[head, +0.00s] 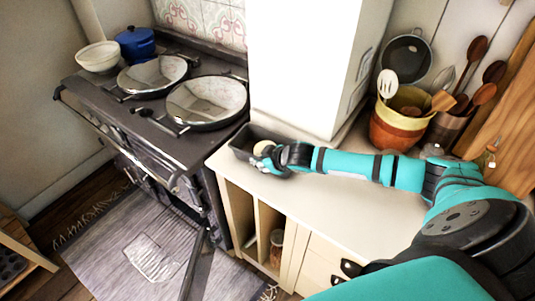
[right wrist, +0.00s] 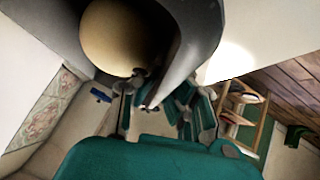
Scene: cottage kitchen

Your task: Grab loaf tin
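The loaf tin (head: 243,141) is a dark grey, open box at the left end of the cream counter, beside the stove and in front of the white block. A round cream-coloured thing (head: 262,148) shows at the tin's right part, and a round tan thing fills the top of the right wrist view (right wrist: 115,38). My right gripper (head: 264,161) is at the tin's right end, reaching in from the right. Its fingers overlap the tin's edge in the picture; whether they are closed on it is unclear. My left gripper does not show.
The stove (head: 150,115) on the left bears two round lidded plates, a blue pot (head: 135,43) and a white bowl (head: 98,56). A utensil pot (head: 397,127) stands at the back right. The counter (head: 300,190) in front of my right arm is clear.

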